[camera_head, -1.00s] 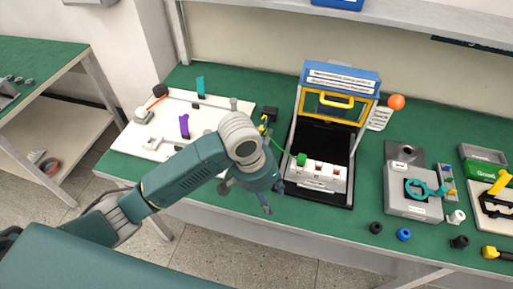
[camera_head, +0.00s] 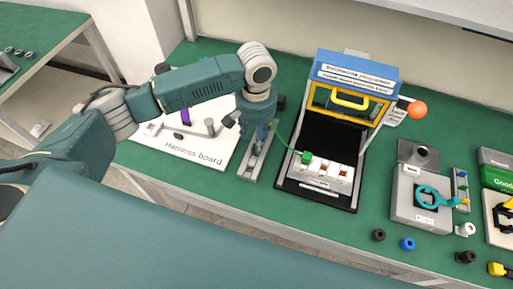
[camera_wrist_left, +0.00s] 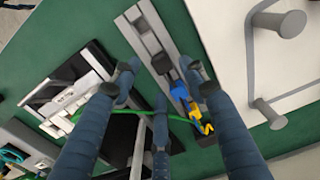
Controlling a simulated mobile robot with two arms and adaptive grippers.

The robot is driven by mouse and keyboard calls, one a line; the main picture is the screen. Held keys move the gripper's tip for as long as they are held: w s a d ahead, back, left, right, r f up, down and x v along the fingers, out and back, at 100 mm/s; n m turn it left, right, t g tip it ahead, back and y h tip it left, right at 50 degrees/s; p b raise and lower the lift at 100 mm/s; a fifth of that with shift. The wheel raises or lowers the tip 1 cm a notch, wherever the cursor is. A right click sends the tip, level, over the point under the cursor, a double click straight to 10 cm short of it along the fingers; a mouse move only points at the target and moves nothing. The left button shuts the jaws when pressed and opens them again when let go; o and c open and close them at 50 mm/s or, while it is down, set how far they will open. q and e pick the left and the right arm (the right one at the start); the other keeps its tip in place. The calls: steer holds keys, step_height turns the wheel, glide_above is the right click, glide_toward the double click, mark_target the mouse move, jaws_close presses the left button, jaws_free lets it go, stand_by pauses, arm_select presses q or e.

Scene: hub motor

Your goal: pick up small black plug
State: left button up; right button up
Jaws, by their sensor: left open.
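My left gripper (camera_head: 252,130) hangs open over a grey slotted rail (camera_head: 262,160) beside the harness board. In the left wrist view the gripper (camera_wrist_left: 160,82) has its fingers spread above the same rail (camera_wrist_left: 136,30). A small black piece (camera_wrist_left: 162,63) sits on the rail between the fingertips; it may be the small black plug. A blue and yellow connector (camera_wrist_left: 205,122) lies lower on the rail, partly behind a finger. A green cable (camera_wrist_left: 178,118) runs under the fingers. I cannot tell whether any finger touches the black piece.
The white harness board (camera_head: 190,150) lies left of the rail. A testing station with a blue top (camera_head: 357,68) stands to the right, with a green plug (camera_head: 306,157) in its white block. Black and blue round parts (camera_head: 407,243) lie near the front edge.

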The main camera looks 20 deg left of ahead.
arm_select(q)
step_height(320, 180, down, 4)
steer(key=shift+a+f+p, duration=0.1)
steer(key=shift+f+p, duration=0.05)
steer(key=shift+p, duration=0.5)
steer(key=shift+f, duration=0.2)
steer(key=c, duration=0.9)
steer(key=shift+c, duration=0.2)
